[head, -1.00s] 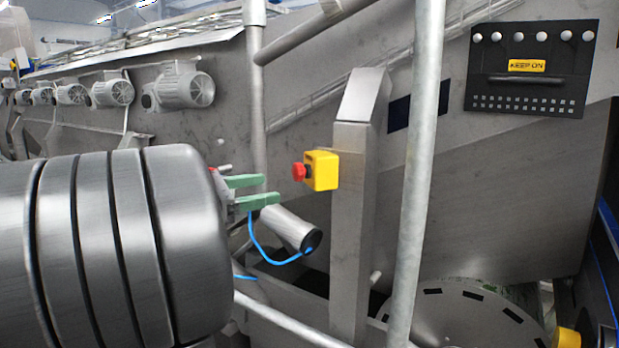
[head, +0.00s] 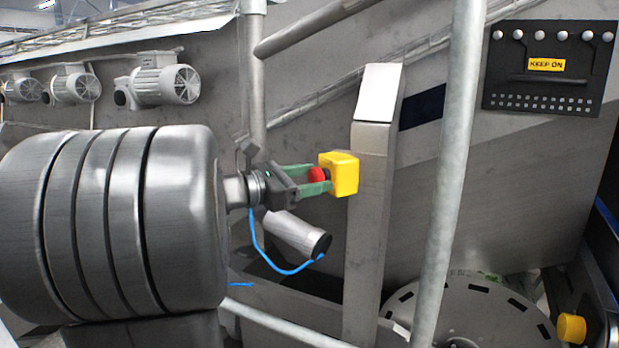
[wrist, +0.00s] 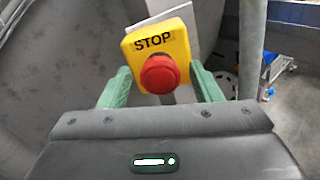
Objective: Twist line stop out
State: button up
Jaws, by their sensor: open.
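The line stop is a yellow box (head: 345,174) with a red mushroom button (head: 317,175), mounted on the left side of a grey metal post. In the wrist view the box (wrist: 157,45) reads STOP and the red button (wrist: 160,73) faces me. My gripper (head: 322,178) has green fingers and is open. In the head view the fingers reach to the button, one above and one below it. In the wrist view my gripper (wrist: 162,84) has one finger on each side of the button, with gaps visible. Whether either finger touches the box is unclear.
The grey post (head: 370,235) stands behind the box. A galvanized pipe (head: 450,190) rises to its right. A silver cylinder (head: 295,234) with a blue cable hangs below my gripper. A black KEEP ON panel (head: 546,66) is at upper right.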

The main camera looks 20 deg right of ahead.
jog(key=c, duration=1)
jog(key=shift+o, duration=0.2)
